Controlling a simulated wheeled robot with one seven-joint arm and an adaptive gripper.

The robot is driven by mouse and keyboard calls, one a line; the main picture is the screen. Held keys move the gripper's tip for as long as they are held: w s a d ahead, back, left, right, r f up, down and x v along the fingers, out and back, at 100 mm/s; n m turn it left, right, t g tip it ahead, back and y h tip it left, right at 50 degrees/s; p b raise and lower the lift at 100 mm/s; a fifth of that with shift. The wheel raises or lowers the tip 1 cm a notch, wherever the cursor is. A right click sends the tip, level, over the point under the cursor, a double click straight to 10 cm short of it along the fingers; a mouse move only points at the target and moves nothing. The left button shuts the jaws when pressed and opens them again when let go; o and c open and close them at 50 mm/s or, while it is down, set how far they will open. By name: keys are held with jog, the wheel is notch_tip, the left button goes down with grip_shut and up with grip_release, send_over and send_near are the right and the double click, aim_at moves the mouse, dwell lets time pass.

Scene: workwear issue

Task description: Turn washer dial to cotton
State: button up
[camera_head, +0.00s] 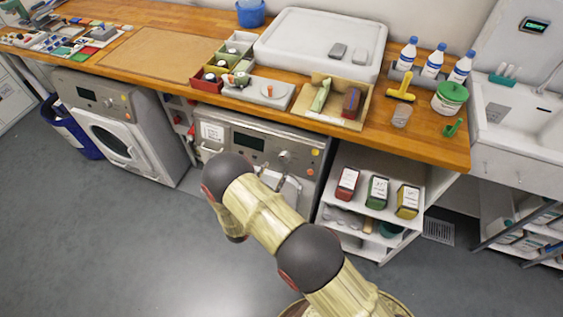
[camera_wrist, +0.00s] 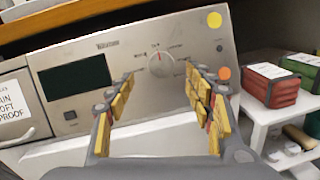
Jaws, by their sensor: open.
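The washer (camera_head: 262,131) stands under the wooden counter, with its grey control panel facing me. In the wrist view its round silver dial (camera_wrist: 160,64) is on the panel (camera_wrist: 110,60), with small printed labels around it and a red mark near its top. The labels are too small to read for certain. My gripper (camera_wrist: 160,88) is open, with its yellow-padded fingers on either side of the dial's line and nothing between them. The fingers seem short of the dial; I cannot tell the exact gap. In the head view my gripper (camera_head: 285,187) is in front of the washer, partly hidden by my arm.
On the panel are a dark display (camera_wrist: 76,88), a yellow disc (camera_wrist: 215,20) and an orange disc (camera_wrist: 224,73). A white shelf (camera_wrist: 262,122) with red and green packs stands close on the right. Another machine (camera_head: 118,120) is at left. The floor in front is clear.

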aim_at(283, 160)
jog(key=b+x, duration=0.1)
jog(key=x, duration=0.5)
jog(key=shift+d, duration=0.15)
jog(key=shift+c, duration=1.2)
jog(key=c, duration=0.9)
